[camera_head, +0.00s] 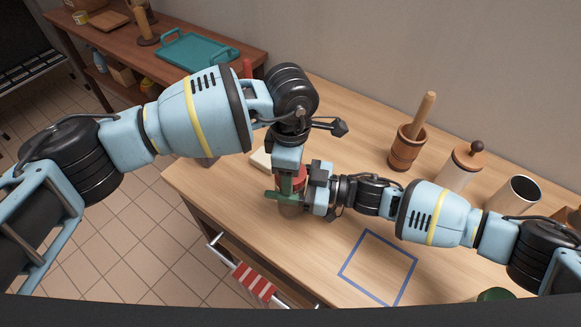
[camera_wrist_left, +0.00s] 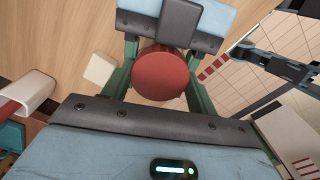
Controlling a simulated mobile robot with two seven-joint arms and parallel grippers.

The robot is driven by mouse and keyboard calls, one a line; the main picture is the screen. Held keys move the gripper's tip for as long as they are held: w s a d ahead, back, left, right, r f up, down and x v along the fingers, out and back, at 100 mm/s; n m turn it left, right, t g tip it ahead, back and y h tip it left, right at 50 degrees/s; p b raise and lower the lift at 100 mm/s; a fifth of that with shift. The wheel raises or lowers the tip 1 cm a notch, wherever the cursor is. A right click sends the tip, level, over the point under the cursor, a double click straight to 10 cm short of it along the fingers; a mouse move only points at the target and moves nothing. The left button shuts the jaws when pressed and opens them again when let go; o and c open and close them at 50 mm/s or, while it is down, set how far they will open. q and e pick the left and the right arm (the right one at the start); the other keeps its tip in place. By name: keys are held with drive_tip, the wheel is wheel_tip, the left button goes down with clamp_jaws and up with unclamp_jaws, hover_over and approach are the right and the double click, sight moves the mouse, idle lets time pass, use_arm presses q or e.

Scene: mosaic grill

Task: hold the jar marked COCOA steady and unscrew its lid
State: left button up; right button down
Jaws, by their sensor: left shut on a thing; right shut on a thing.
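A jar (camera_head: 290,209) with a red lid (camera_head: 291,184) stands on the wooden table, mostly hidden behind my grippers. No marking on it can be read. My left gripper (camera_head: 289,174) comes down from above and is shut on the red lid. In the left wrist view the round lid (camera_wrist_left: 162,76) sits between the green fingers of my left gripper (camera_wrist_left: 160,88). My right gripper (camera_head: 287,197) reaches in level from the right, its green fingers shut around the jar body below the lid.
A blue square outline (camera_head: 378,267) marks clear table in front. A mortar with pestle (camera_head: 406,148), a lidded canister (camera_head: 460,168) and a dark-mouthed cup (camera_head: 514,195) stand at the back right. A striped towel (camera_head: 254,281) hangs at the front.

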use_arm(q)
drive_tip(key=n, duration=0.8)
drive_tip(key=o, duration=1)
drive_tip(key=shift+o, duration=0.4)
drive_tip(key=shift+s+d, duration=0.15)
